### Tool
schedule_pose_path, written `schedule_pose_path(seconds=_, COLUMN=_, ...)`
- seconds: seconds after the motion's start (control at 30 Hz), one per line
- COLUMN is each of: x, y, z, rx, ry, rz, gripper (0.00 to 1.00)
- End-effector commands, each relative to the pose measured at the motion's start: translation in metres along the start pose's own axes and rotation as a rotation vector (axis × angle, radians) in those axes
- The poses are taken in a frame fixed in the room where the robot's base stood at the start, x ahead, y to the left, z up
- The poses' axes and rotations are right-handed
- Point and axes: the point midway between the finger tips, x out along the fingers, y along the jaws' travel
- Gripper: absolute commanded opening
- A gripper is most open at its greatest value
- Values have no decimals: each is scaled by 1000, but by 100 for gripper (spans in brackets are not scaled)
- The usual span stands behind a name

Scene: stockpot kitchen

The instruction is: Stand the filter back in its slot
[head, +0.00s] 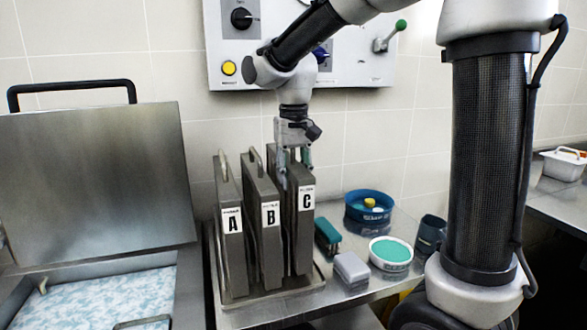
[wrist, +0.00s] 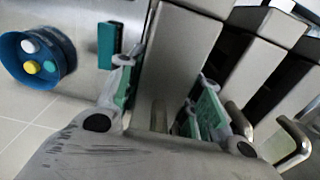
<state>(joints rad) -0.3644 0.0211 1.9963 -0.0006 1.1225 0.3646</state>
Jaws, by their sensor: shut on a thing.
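Three grey filters with white letter labels stand side by side in a rack (head: 270,300) on the steel counter. Filter A (head: 232,250) is on the left, filter B (head: 268,240) in the middle and filter C (head: 304,225) on the right. My gripper (head: 293,165) is above filter C, pointing down. In the wrist view its green-padded fingers (wrist: 160,112) are on either side of the handle (wrist: 160,115) at filter C's top. The handle is partly hidden by my gripper. Filter C looks upright; whether its bottom is fully seated in the rack cannot be told.
An open-lidded fryer-like basin (head: 95,295) is at left.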

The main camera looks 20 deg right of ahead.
Motion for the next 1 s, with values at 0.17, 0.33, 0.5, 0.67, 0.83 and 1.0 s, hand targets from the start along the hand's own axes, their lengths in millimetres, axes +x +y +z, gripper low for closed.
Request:
schedule_pose_path(seconds=0.17, x=2, y=0, z=0, rx=0, ry=2, rz=0, gripper=0)
schedule_pose_path(seconds=0.33, x=3, y=0, z=0, rx=0, ry=2, rz=0, gripper=0)
schedule_pose_path(seconds=0.5, x=3, y=0, z=0, rx=0, ry=3, rz=0, gripper=0)
schedule_pose_path(seconds=0.67, x=4, y=0, z=0, rx=0, ry=2, rz=0, gripper=0)
schedule_pose_path(seconds=0.83, x=7, y=0, z=-1, rx=0, ry=3, rz=0, gripper=0)
schedule_pose_path(seconds=1.0, x=10, y=0, z=-1, rx=0, ry=3, rz=0, gripper=0)
